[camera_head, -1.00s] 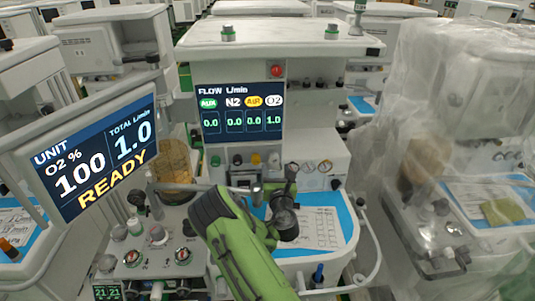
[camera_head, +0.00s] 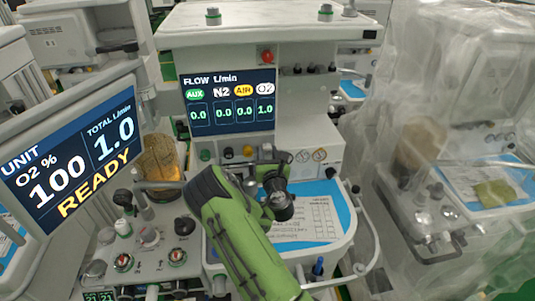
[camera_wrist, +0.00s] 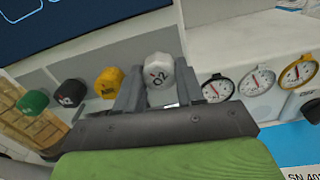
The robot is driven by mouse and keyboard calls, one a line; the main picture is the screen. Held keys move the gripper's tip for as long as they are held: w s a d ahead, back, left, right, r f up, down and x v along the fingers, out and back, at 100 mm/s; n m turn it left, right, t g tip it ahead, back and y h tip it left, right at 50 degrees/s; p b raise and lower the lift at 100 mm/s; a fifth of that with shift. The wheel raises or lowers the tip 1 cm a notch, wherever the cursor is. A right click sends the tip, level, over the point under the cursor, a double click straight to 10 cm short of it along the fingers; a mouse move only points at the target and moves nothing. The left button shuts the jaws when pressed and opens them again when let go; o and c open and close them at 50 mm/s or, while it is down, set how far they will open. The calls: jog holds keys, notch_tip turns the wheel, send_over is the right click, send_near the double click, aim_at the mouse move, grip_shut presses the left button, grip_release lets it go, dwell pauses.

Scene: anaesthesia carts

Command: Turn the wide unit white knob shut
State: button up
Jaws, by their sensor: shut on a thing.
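The white knob (camera_wrist: 158,72), marked O2, sits at the right end of the knob row on the wide unit (camera_head: 305,125). In the wrist view, the two grey fingers of my gripper (camera_wrist: 158,90) stand on either side of it, shut on it. In the head view my green arm reaches up to the knob row and its wrist hides most of the gripper and the knob. The flow screen (camera_head: 227,101) above reads 0.0 for AUX, N2 and AIR, and 1.0 for O2.
Left of the white knob are yellow (camera_wrist: 109,82), black (camera_wrist: 69,93) and green (camera_wrist: 33,102) knobs. Round gauges (camera_wrist: 257,80) are close on its right. A tilted READY screen (camera_head: 75,150) stands at left. A plastic-covered cart (camera_head: 450,150) stands at right.

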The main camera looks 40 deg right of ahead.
jog(key=shift+m, duration=0.3)
jog(key=m, duration=0.3)
jog(key=shift+b, duration=0.3)
jog(key=shift+m, duration=2.1)
jog(key=o, duration=1)
jog(key=shift+o, duration=0.2)
jog(key=shift+a, duration=0.15)
